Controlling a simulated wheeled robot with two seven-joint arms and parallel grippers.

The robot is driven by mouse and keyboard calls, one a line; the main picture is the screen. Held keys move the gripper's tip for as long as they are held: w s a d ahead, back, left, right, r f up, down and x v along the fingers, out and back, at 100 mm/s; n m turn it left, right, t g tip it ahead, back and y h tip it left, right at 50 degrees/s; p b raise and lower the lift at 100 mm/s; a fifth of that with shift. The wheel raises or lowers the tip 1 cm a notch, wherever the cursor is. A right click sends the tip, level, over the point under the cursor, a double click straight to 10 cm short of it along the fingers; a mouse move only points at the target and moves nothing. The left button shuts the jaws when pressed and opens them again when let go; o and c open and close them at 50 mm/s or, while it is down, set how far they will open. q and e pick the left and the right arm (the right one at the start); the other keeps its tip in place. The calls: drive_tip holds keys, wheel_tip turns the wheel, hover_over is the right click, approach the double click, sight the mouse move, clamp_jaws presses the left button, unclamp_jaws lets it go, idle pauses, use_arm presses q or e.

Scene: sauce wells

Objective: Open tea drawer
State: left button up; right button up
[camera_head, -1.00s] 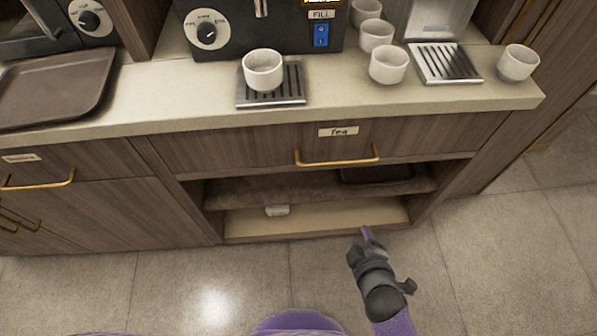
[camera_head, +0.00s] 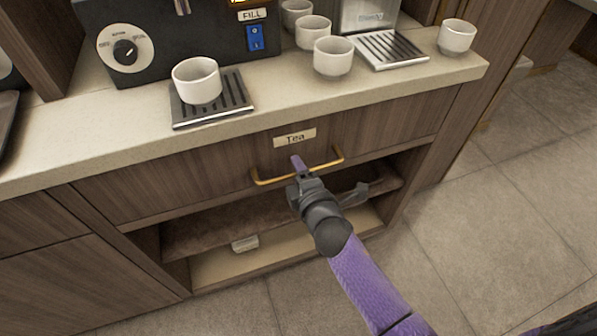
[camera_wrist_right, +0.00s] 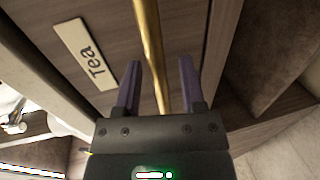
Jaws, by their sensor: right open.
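The tea drawer (camera_head: 220,172) is a wide brown wood front under the counter, shut, with a "Tea" label (camera_head: 294,138). Its brass bar handle (camera_head: 270,181) runs across the front below the label. My right gripper (camera_head: 298,163) is at the handle in the head view. In the right wrist view the handle (camera_wrist_right: 150,45) passes between the two purple fingers of the open right gripper (camera_wrist_right: 160,85), and the label (camera_wrist_right: 84,54) is to the left. I cannot tell whether either finger touches the bar. My left gripper is not in view.
Cups stand on the counter (camera_head: 100,150) above, one on a drip tray (camera_head: 212,112) by the black machine (camera_head: 175,45). An open shelf (camera_head: 205,228) with a small white item (camera_head: 245,243) lies below the drawer. The floor (camera_head: 480,240) at right is clear.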

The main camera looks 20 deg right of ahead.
clamp_jaws()
idle(0.5)
idle(0.8)
